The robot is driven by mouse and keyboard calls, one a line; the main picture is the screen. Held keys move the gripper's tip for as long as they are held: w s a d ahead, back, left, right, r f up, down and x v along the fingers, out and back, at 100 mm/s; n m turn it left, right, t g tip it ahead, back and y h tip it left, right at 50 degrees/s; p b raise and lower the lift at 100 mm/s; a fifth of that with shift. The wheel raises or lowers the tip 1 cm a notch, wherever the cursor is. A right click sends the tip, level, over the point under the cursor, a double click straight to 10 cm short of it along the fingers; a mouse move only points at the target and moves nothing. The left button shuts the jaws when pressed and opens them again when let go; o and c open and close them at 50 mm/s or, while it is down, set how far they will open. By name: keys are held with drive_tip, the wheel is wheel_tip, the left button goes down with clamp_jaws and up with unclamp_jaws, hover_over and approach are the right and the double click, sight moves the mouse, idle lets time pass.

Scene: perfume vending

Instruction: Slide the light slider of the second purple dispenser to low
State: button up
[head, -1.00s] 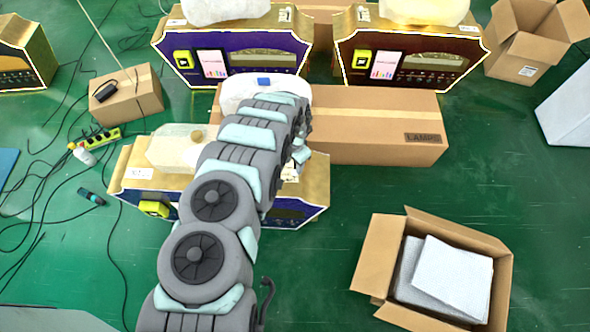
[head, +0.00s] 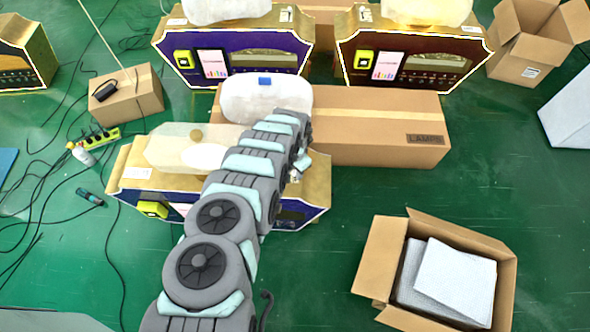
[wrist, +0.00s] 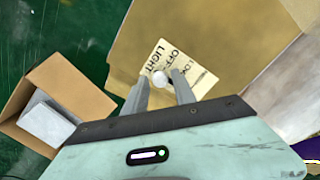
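A purple dispenser with a gold top (head: 128,178) stands in the middle of the head view, partly behind my arm. Another purple dispenser (head: 272,42) stands behind it at the back. In the wrist view, a gold top surface (wrist: 205,32) carries a cream label (wrist: 200,80) with "LIGHT" and "OFF" readable. A round whitish slider knob (wrist: 159,78) sits on this label. My gripper (wrist: 160,76) is over the label, its two fingers apart with the knob between them. I cannot tell if they touch it. My gripper's fingers are hidden in the head view.
A brown-red dispenser (head: 478,50) stands at the back right. A long cardboard box (head: 385,150) lies behind the near dispenser. An open box (head: 375,265) with foam sheets (head: 455,283) is at front right.

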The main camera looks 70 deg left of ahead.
clamp_jaws()
idle(1.1)
